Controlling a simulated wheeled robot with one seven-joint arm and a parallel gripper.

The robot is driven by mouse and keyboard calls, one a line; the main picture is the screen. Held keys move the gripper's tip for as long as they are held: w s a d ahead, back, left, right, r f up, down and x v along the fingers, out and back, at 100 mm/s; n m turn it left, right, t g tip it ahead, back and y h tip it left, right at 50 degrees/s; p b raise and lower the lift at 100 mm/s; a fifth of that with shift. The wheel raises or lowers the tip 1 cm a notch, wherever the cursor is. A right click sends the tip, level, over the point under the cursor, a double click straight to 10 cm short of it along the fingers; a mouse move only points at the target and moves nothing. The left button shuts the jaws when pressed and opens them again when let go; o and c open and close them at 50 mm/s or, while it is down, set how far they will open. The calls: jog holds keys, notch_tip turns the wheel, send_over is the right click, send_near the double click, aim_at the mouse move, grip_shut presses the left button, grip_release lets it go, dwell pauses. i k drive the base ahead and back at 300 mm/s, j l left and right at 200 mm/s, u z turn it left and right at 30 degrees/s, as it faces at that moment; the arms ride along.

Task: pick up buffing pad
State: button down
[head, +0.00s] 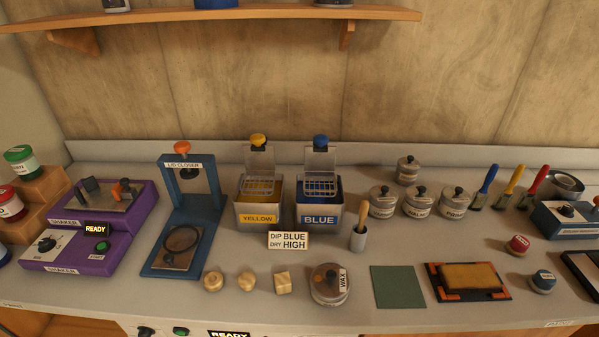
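No label in view reads buffing pad, so I cannot tell for certain which thing it is. A flat green square pad (398,287) lies on the bench front, right of the middle. To its right, a thick yellow-brown pad (469,277) rests on a black mat with orange corners (442,295). Both look uncovered from above. My gripper is not in view.
A round wax tin (329,285) and several small wooden pieces (247,281) stand left of the green pad. Labelled tins (419,201) stand behind.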

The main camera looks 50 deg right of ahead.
aim_at(543, 281)
jog(key=k+j, duration=0.25)
jog(key=k, duration=0.2)
jog(key=k+j+z, duration=0.1)
jog(key=k+j, duration=0.15)
jog(key=k, duration=0.15)
jog(key=z, duration=1.65)
jog(key=k+l, duration=0.05)
